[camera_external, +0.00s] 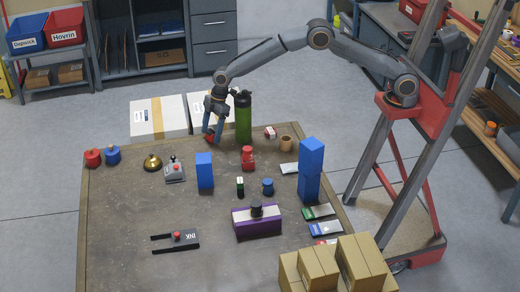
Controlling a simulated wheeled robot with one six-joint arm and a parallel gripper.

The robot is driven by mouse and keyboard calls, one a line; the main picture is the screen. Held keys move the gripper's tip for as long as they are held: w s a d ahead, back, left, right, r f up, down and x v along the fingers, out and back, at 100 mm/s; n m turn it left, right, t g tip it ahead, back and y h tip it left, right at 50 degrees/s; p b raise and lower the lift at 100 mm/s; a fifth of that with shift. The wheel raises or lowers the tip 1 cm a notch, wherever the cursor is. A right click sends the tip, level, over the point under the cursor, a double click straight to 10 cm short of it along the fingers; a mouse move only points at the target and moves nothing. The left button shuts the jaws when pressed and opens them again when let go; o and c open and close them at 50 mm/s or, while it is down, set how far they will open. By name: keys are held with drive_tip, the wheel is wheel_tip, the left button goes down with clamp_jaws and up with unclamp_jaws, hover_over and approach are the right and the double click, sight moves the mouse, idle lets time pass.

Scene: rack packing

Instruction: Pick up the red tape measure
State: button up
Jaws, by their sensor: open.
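My gripper (213,131) points down over the back edge of the table, left of a tall green bottle with a black top (243,116). Its blue fingers are apart. A small red thing (208,138), possibly the red tape measure, shows at the fingertips, partly hidden by them. I cannot tell whether the fingers touch it. Other red things are a squat one at the left (93,158) and an upright one in the middle (248,157); both are too small to identify surely.
The brown table (120,235) also holds a blue block (205,171), a tall blue stack (310,170), a brass bell (152,163), a purple box (256,222) and a black forked piece (176,241). Cardboard boxes (360,265) fill the front right. The front left is clear.

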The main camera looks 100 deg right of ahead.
drive_tip(key=c, duration=1.3)
